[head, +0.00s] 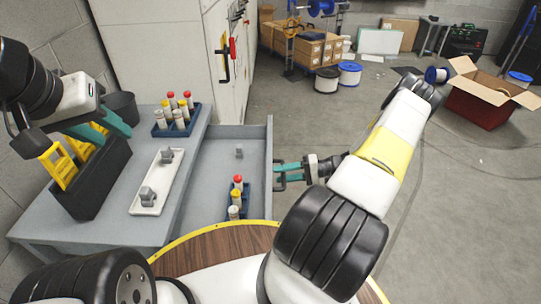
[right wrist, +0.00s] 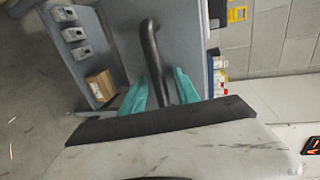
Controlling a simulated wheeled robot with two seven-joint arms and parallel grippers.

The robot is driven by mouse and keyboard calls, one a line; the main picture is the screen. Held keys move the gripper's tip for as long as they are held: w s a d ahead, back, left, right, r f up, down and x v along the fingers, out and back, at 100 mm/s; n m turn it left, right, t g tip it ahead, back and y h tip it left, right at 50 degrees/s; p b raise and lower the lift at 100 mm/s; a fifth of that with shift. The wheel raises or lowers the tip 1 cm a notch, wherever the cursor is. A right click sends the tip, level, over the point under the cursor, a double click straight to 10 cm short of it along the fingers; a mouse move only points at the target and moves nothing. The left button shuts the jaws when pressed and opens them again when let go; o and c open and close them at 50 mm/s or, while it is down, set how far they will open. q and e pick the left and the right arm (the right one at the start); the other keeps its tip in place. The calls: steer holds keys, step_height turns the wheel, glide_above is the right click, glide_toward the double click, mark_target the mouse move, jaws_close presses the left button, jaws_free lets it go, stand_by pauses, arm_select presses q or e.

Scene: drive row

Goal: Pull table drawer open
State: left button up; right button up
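The table (head: 195,120) is grey and stands on the left in the head view. Its drawer (head: 212,160) stands well out to the right, open at the top, with a grey front panel (head: 269,160). A dark bar handle (head: 280,178) is on that panel. My right gripper (head: 284,174) is at the handle; in the right wrist view the handle (right wrist: 152,52) runs between its teal fingers, which appear closed about it. My left gripper (head: 108,130) has its teal fingers apart, above the dark bin on the table, holding nothing visible.
Inside the drawer are a blue rack of capped tubes (head: 236,200) and a small grey piece (head: 239,152). On the tabletop are another tube rack (head: 176,118), a white tray (head: 155,190) and a dark bin (head: 95,185) with yellow items. Floor right of the drawer is clear.

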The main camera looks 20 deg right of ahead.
steer(key=v, duration=0.7)
steer(key=shift+d, duration=0.4)
steer(key=shift+s, duration=0.1)
